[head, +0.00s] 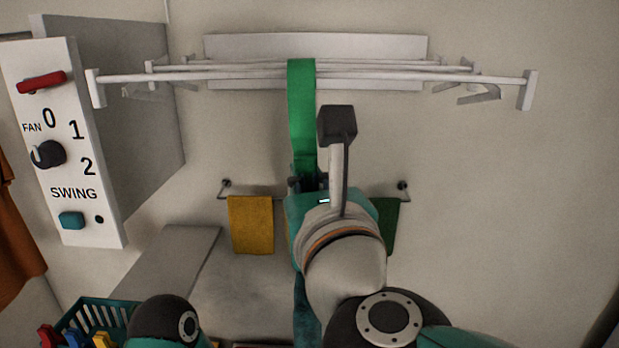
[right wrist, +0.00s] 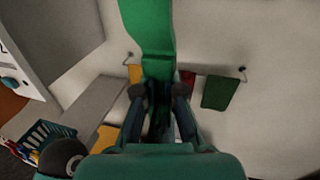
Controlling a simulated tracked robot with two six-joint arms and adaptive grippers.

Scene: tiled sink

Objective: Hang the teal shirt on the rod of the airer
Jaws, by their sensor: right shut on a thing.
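A bright green strip of cloth (head: 302,120), the only hanging cloth at the airer and apparently the shirt, runs up from my right gripper to the rods of the white airer (head: 400,72) on the wall. Its top edge shows above the front rod; whether it is folded over the rod or only lies in front of it, I cannot tell. My right gripper (head: 308,183) is shut on the lower part of the cloth, below the airer. In the right wrist view the cloth (right wrist: 148,30) rises from between the fingers (right wrist: 157,95). My left gripper is not in view.
A control box (head: 65,140) with knobs stands at the left. A wall rail below the airer holds a yellow towel (head: 251,225) and a dark green towel (head: 390,222); a red one (right wrist: 187,83) shows in the wrist view. A teal basket (head: 95,315) sits at lower left.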

